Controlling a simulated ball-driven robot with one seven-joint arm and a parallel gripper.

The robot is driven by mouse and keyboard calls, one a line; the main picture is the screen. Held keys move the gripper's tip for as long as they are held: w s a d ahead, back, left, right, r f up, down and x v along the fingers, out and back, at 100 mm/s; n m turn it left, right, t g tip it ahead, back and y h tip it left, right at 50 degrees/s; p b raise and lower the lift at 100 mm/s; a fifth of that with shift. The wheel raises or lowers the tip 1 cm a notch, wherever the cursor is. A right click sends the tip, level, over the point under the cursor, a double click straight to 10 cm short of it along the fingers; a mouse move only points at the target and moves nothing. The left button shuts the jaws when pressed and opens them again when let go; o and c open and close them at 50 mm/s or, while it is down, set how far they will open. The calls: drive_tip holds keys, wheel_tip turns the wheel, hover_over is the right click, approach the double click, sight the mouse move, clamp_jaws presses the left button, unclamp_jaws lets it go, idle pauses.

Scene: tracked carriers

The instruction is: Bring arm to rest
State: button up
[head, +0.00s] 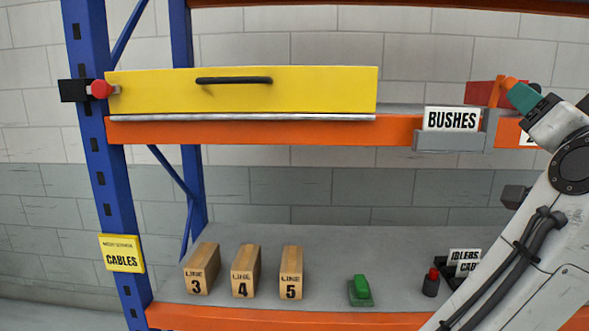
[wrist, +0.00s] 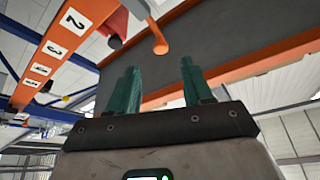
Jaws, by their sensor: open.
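My gripper (head: 523,97) is at the right of the head view, raised to about the height of the upper orange shelf beam. Its teal finger tip points up and left, close to an orange rod-like part (head: 501,88) and a red thing (head: 480,93); I cannot tell whether they touch. In the wrist view my gripper (wrist: 159,84) shows two teal fingers standing well apart with nothing between them. My white arm rises from the lower right and hides the right part of the rack.
A yellow drawer (head: 320,92) with a black handle sits on the upper orange beam (head: 300,131), left of a BUSHES sign (head: 451,119). The lower shelf (head: 330,240) holds wooden LINE blocks (head: 242,271), a green piece (head: 360,290) and a red-topped black piece (head: 431,283).

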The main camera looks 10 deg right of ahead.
drive_tip(key=w+a+f+n+g+y, duration=0.2)
drive_tip(key=f+n, duration=0.1)
drive_tip(key=f, duration=0.5)
drive_tip(key=w+a+f+n+g+y, duration=0.1)
drive_tip(key=w+a+f+n+y, duration=0.15)
drive_tip(key=f, duration=0.65)
drive_tip(key=s+a+f+n+g+y, duration=0.1)
drive_tip(key=s+a+f+g, duration=0.15)
drive_tip(key=f, duration=0.85)
drive_tip(key=s+a+f+n+g+y, duration=0.1)
drive_tip(key=s+f+n+g+y, duration=0.15)
drive_tip(key=f, duration=0.85)
drive_tip(key=s+a+f+g, duration=0.2)
drive_tip(key=s+f+g, duration=0.1)
drive_tip(key=s+f, duration=0.5)
drive_tip(key=s+a+f+g+y, duration=0.1)
drive_tip(key=s+f+g, duration=0.3)
drive_tip(key=s+f, duration=0.5)
drive_tip(key=s+a+f+n+g, duration=0.1)
drive_tip(key=s+a+f+g, duration=0.2)
drive_tip(key=s+f, duration=0.5)
drive_tip(key=shift+s+a+f+g, duration=0.15)
drive_tip(key=shift+s+a+g, duration=0.25)
drive_tip(key=shift+a, duration=0.15)
